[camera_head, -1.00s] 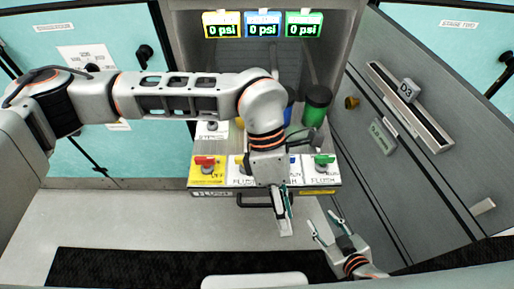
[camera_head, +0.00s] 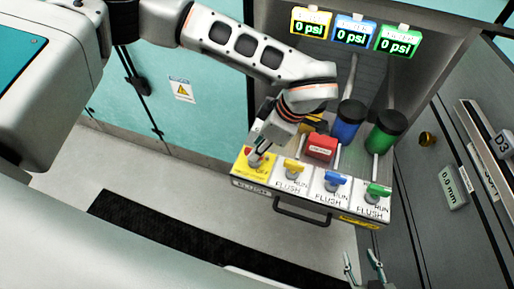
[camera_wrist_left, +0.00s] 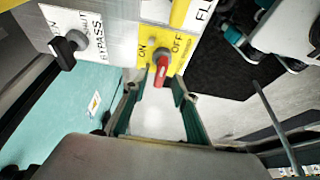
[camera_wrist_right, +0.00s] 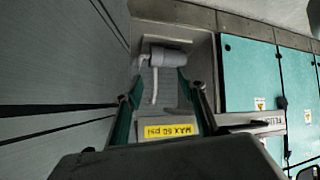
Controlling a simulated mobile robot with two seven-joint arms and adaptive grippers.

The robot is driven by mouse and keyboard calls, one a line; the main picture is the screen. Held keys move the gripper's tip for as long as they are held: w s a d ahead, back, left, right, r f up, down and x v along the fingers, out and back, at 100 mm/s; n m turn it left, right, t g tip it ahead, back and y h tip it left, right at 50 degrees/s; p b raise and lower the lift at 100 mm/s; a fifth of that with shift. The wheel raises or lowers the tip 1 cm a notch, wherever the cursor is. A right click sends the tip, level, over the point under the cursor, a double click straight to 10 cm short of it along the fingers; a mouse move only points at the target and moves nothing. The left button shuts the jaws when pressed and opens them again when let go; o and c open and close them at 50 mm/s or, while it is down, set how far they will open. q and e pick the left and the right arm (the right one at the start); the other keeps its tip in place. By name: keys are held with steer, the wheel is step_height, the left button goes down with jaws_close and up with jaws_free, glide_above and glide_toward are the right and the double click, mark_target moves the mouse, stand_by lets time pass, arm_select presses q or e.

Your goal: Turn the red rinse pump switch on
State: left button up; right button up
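The red switch (camera_head: 256,160) is on the yellow label plate (camera_head: 246,171) at the left end of the drawer-like panel. In the left wrist view, the red switch (camera_wrist_left: 162,72) sits between printed ON and OFF, its handle pointing down in the picture. My left gripper (camera_head: 262,144) is at the switch, partly covering it in the head view. In the left wrist view my left gripper (camera_wrist_left: 155,92) is open, a finger on each side of the handle with gaps. My right gripper (camera_head: 363,267) is open and empty, low and right of the panel, away from the switch.
Yellow (camera_head: 293,168), blue (camera_head: 335,181) and green (camera_head: 376,192) switches stand in a row right of the red one. A red block (camera_head: 321,148), blue container (camera_head: 348,122) and green container (camera_head: 384,132) stand behind. A handle (camera_head: 300,214) juts from the panel front.

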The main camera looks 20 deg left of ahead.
arm_select(q)
steer(key=shift+x, duration=0.8)
steer(key=shift+f, duration=0.1)
steer(key=shift+c, duration=0.4)
jaws_close()
